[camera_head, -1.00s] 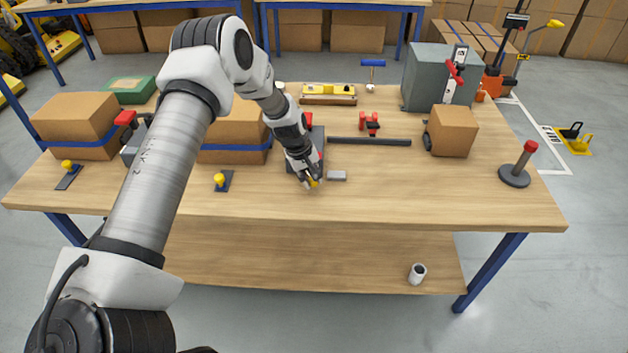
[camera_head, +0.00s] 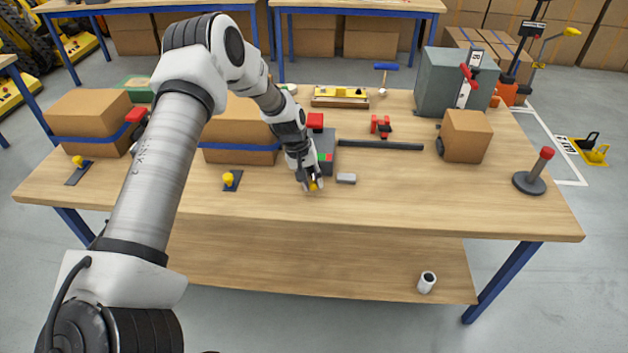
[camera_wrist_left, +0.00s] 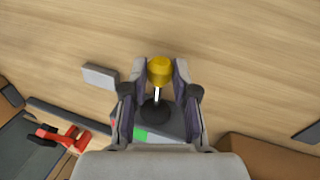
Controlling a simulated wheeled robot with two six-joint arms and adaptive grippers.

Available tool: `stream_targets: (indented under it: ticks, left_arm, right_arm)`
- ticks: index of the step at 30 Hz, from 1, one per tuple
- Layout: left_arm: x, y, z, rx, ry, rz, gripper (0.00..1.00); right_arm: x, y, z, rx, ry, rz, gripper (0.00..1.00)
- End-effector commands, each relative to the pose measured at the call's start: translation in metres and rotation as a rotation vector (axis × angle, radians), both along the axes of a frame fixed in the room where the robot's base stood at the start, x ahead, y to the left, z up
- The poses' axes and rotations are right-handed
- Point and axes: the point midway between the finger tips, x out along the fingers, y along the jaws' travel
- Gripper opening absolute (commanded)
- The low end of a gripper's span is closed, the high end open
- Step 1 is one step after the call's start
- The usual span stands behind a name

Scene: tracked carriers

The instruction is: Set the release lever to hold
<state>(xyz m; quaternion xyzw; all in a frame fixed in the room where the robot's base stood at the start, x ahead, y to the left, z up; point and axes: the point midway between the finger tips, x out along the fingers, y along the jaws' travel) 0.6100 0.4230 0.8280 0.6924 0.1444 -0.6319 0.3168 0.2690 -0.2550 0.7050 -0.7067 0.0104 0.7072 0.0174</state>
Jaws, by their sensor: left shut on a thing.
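The release lever (camera_head: 313,187) has a yellow knob on a thin metal rod. The rod rises from a black boot on a dark grey housing (camera_head: 328,138) with a green and a red patch. My left gripper (camera_head: 309,182) is shut on the lever near the front middle of the table. In the left wrist view, the yellow knob (camera_wrist_left: 160,70) shows between the two fingers, with the green patch (camera_wrist_left: 141,134) below it. The gripper and forearm hide part of the housing. My right gripper is not in view.
A small grey block (camera_head: 346,178) lies just right of the lever. A dark bar (camera_head: 380,145) and a red clamp-like part (camera_head: 380,125) lie behind it. A yellow-knobbed part (camera_head: 230,180) and a strapped carton (camera_head: 240,145) stand left.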

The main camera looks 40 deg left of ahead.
Motion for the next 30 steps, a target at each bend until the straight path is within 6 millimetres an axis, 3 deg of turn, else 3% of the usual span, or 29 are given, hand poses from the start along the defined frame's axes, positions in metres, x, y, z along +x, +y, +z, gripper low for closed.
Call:
stream_targets:
  ticks: [5, 6, 8, 20, 30]
  left_arm:
    - [-0.001, 0.002, -0.002, -0.001, 0.003, 0.006, 0.00]
    - [-0.001, 0.002, -0.002, 0.000, 0.002, 0.006, 0.32]
    - [-0.001, 0.002, -0.002, 0.000, 0.002, 0.006, 0.52]
    - [-0.001, 0.002, 0.008, -0.001, -0.002, 0.002, 0.52]
    - [-0.014, 0.021, 0.084, -0.003, -0.006, 0.006, 0.52]
  right_arm:
    - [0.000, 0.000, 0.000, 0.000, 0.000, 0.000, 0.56]
    - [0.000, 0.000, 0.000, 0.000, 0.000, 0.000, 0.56]
    - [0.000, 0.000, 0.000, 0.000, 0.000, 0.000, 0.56]
    - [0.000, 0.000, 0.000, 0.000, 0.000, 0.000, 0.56]
    - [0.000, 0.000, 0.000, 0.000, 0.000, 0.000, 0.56]
